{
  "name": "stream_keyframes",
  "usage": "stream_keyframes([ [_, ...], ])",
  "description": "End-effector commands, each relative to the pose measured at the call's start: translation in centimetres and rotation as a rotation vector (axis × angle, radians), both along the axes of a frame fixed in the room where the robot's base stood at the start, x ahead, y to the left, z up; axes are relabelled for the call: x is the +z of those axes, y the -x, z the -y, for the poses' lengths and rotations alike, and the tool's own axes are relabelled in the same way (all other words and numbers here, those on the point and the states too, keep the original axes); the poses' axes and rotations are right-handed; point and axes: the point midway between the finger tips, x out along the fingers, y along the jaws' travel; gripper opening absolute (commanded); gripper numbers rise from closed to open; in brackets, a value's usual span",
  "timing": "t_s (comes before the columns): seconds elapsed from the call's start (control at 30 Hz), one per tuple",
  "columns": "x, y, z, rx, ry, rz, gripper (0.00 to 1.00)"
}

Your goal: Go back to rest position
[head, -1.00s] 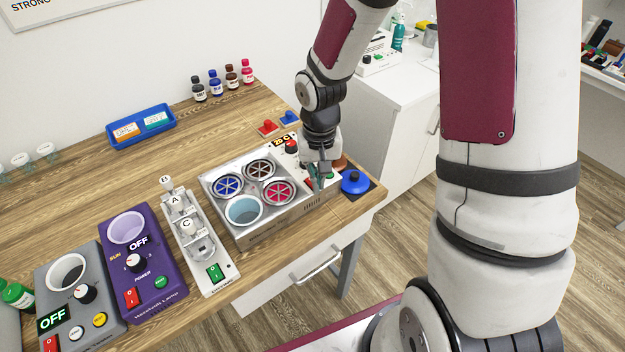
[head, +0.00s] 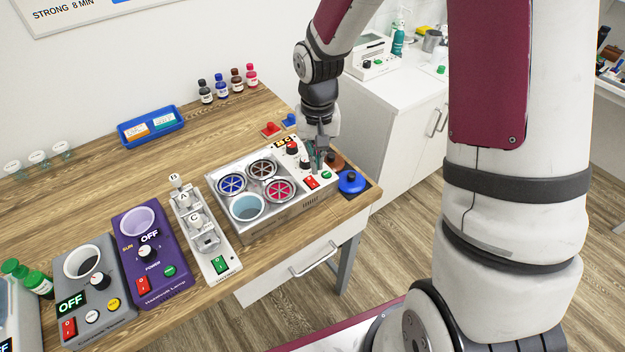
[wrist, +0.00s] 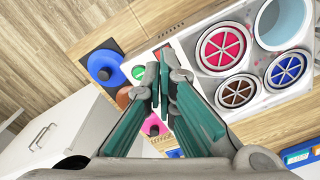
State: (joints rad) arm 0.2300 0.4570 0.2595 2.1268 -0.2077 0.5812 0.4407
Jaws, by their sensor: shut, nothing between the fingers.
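My gripper (head: 318,167) is just over the control panel at the right end of a silver machine (head: 287,222), beside its red switch (head: 310,182) and green button (head: 326,174). In the wrist view my gripper (wrist: 164,78) has its green-padded fingers together and empty. The machine has blue, brown and red spoked round inserts and one open well of pale blue liquid (head: 247,207). The fingers hide part of the panel, so I cannot tell whether they touch it.
A blue-lidded item (head: 351,182) stands right of the machine. A white lever device (head: 205,235), a purple box (head: 150,252) and a grey box (head: 90,295) stand to the left. A blue tray (head: 126,143) and several bottles (head: 221,85) are behind.

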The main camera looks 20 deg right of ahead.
Motion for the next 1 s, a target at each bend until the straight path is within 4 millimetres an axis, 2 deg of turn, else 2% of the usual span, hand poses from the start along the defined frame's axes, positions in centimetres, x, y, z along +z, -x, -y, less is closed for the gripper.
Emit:
stream_keyframes([
  [0.5, 0.2, 0.0, 0.0, 0.001, 0.000, 0.000, 0.00],
  [0.6, 0.8, 0.0, 0.1, 0.005, 0.005, 0.009, 0.00],
  [0.67, 1.8, 0.2, 0.1, 0.013, 0.013, 0.022, 0.00],
  [0.77, 4.6, 0.8, 0.3, 0.033, 0.036, 0.056, 0.00],
  [1.0, 12.7, 4.2, 0.6, 0.089, 0.085, 0.165, 0.00],
])
